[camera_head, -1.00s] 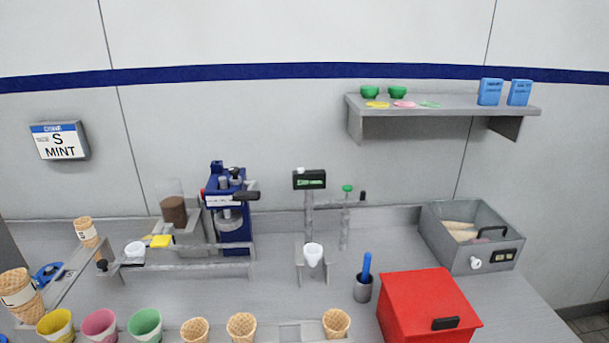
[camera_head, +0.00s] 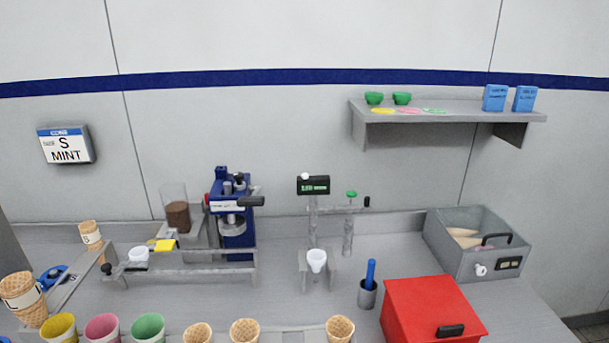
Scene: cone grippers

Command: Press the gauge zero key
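The gauge (camera_head: 313,185) is a small black box with a green lit display, on a grey post at the back middle of the counter. A small white knob, which may be its zero key (camera_head: 305,176), sits on its top left; its label is too small to read. A white cup (camera_head: 316,260) is held in a grey stand below the gauge. Neither of my grippers shows in the head view, and nothing touches the gauge.
A blue machine (camera_head: 232,210) stands left of the gauge. A green-topped rod (camera_head: 350,195) and a side arm are close on its right. A red box (camera_head: 432,308), a blue-handled tool in a cup (camera_head: 369,287) and a grey bin (camera_head: 478,243) are at right. Cones and coloured cups line the front.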

